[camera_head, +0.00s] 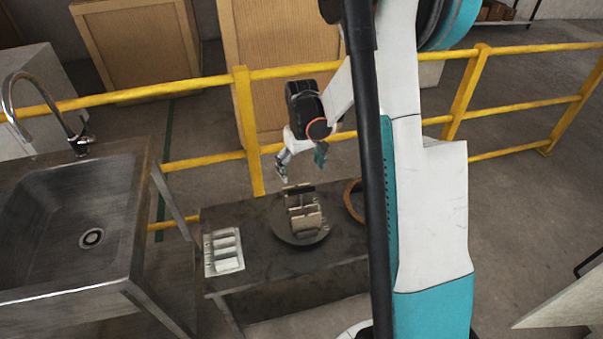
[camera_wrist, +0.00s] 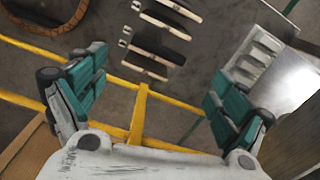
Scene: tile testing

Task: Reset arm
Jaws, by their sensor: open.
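My gripper (camera_head: 301,168) hangs above the far edge of a dark low table (camera_head: 262,265) in the head view, with air between it and the table. In the wrist view my gripper (camera_wrist: 158,98) has its two teal fingers spread wide, with nothing between them. A round dark plate (camera_head: 299,237) with a slotted rack (camera_head: 304,215) stands on the table, below the gripper. A white tray with several compartments (camera_head: 223,252) lies at the table's left end; it also shows in the wrist view (camera_wrist: 258,62).
A steel sink (camera_head: 75,220) with a tap (camera_head: 45,105) stands left of the table. A yellow railing (camera_head: 248,130) runs behind the table, close to my gripper. A brown ring-shaped object (camera_head: 354,200) is partly hidden by my arm. Wooden cabinets (camera_head: 140,45) stand behind the railing.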

